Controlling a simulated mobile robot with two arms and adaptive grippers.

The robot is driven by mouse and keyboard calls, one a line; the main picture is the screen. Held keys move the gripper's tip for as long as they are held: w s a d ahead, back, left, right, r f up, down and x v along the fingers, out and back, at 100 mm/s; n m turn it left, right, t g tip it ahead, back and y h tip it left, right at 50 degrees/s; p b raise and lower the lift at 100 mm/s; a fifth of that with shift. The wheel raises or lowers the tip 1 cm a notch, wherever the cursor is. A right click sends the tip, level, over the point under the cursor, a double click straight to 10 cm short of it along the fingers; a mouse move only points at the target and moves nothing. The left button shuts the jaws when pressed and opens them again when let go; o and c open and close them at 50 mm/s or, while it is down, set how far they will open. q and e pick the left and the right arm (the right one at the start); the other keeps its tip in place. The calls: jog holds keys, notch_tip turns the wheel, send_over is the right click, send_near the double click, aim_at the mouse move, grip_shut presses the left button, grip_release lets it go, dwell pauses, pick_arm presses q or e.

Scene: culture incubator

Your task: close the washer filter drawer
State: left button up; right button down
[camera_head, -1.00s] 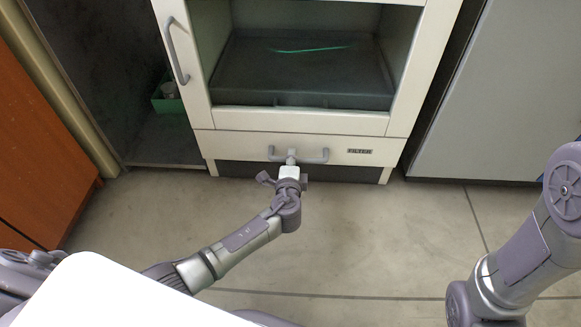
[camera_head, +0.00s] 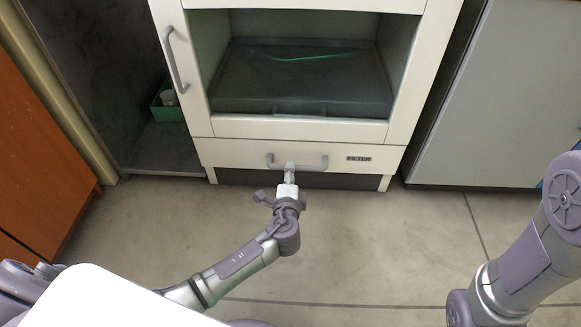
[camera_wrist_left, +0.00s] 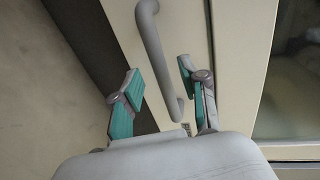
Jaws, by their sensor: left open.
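The filter drawer (camera_head: 230,153) is the low white front under the washer's opening, with a dark "FILTER" label (camera_head: 359,159). It looks about flush with the cabinet; any small gap is hard to judge. Its grey bar handle (camera_head: 314,164) is in the middle. My left gripper (camera_head: 290,172) is at the handle, reaching from the front. In the left wrist view, its teal-padded fingers (camera_wrist_left: 160,76) are open, one on each side of the handle (camera_wrist_left: 154,42), with gaps visible. The drawer front also shows there (camera_wrist_left: 188,32). My right gripper is not in view.
The washer chamber (camera_head: 300,75) above the drawer has a dark floor. A green box (camera_head: 167,108) stands in the dark bay at left. An orange-brown cabinet (camera_head: 40,150) is far left and a grey cabinet (camera_head: 500,90) is right. The floor (camera_head: 400,240) in front is clear.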

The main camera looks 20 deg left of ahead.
pick_arm(q)
jog(key=shift+v, duration=1.5)
